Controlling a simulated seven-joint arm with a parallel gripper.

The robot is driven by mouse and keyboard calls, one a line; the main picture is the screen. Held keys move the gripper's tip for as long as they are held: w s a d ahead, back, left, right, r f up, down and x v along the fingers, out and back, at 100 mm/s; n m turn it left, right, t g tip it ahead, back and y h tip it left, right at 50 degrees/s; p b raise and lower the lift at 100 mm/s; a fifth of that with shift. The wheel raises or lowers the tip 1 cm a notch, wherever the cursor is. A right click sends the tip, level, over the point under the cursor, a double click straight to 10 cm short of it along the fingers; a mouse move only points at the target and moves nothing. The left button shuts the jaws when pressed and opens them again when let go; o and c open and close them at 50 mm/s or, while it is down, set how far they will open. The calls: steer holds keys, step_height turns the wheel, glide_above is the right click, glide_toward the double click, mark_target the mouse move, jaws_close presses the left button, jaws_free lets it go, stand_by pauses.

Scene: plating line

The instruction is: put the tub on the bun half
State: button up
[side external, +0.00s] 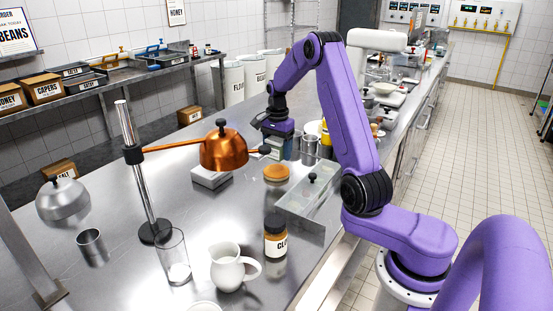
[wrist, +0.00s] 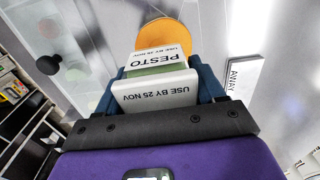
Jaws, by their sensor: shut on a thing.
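My gripper (wrist: 160,82) is shut on a tub (wrist: 158,68) with a white label reading "PESTO" and "USE BY 25 NOV"; a green band shows on it. In the side view my gripper (side external: 277,136) points down with the tub (side external: 274,147) between its fingers, partly hidden by the fingers. The bun half (side external: 277,173) is a round orange-brown disc on the steel counter, nearer the side camera than the tub. In the wrist view the bun half (wrist: 166,33) shows just beyond the tub, which hides part of it. The tub appears apart from the bun half.
A copper dome (side external: 223,148) hangs on a stand's arm left of my gripper, above a white block (side external: 211,178). A clear lidded box (side external: 308,204) is right of the bun half. Metal cups (side external: 310,150) stand close behind. A jar (side external: 275,238) and white jug (side external: 230,265) stand in front.

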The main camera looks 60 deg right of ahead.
mark_target(276, 138)
steer(key=shift+w+d+f, duration=0.15)
steer(key=shift+w+f, duration=0.15)
steer(key=shift+f, duration=1.55)
steer(key=shift+f, duration=0.15)
steer(key=o, duration=1.2)
step_height(276, 138, up, 12)
steer(key=shift+r, duration=0.15)
